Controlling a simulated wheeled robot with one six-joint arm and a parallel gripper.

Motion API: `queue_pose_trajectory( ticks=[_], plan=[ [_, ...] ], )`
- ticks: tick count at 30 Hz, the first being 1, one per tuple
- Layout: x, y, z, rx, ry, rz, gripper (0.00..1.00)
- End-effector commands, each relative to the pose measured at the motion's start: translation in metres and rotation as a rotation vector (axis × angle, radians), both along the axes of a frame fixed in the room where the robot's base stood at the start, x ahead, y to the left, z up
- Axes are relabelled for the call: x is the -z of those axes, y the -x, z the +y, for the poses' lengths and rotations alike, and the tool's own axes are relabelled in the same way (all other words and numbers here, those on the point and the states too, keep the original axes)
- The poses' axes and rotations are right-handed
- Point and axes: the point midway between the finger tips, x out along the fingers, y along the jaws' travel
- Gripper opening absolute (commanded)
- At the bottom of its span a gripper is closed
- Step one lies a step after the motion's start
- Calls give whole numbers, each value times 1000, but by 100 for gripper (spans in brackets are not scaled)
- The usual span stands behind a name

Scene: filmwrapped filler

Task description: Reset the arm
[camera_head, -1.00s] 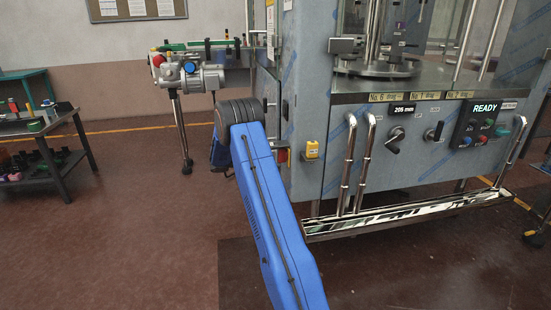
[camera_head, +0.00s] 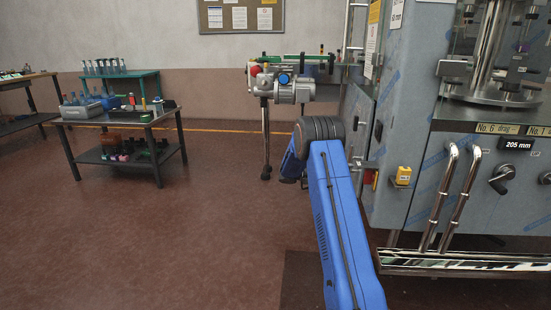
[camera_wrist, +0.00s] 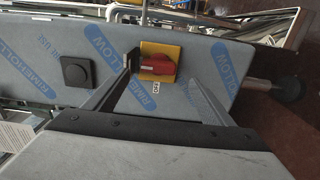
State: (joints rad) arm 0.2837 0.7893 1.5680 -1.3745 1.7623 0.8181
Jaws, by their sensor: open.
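My gripper (camera_wrist: 160,90) shows in the wrist view with its two fingers spread apart and nothing between them that it grips. Beyond the fingertips is a red rotary switch (camera_wrist: 157,65) on a yellow plate, fixed to the film-covered machine panel (camera_wrist: 60,48). I cannot tell how far the fingers are from the panel. In the head view my blue arm reaches up beside the machine, and my gripper is hidden behind it.
The grey filling machine (camera_head: 405,130) stands close on the right, with bent steel rails (camera_head: 437,200) and a steel tray (camera_head: 450,264) low in front. A conveyor end (camera_head: 290,85) is behind my arm. A black table (camera_head: 115,116) stands left. The floor between is open.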

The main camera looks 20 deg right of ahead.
Motion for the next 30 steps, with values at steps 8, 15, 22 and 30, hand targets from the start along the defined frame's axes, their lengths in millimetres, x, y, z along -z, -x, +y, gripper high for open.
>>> queue_pose_trajectory(
  ticks=[8,15,22,30],
  plan=[
    [-9,5,6,1,-24,-9,77],
    [-44,34,35,2,-151,-48,77],
    [-77,72,73,-13,-304,-98,77],
    [-105,120,121,-50,-483,-161,77]
  ],
)
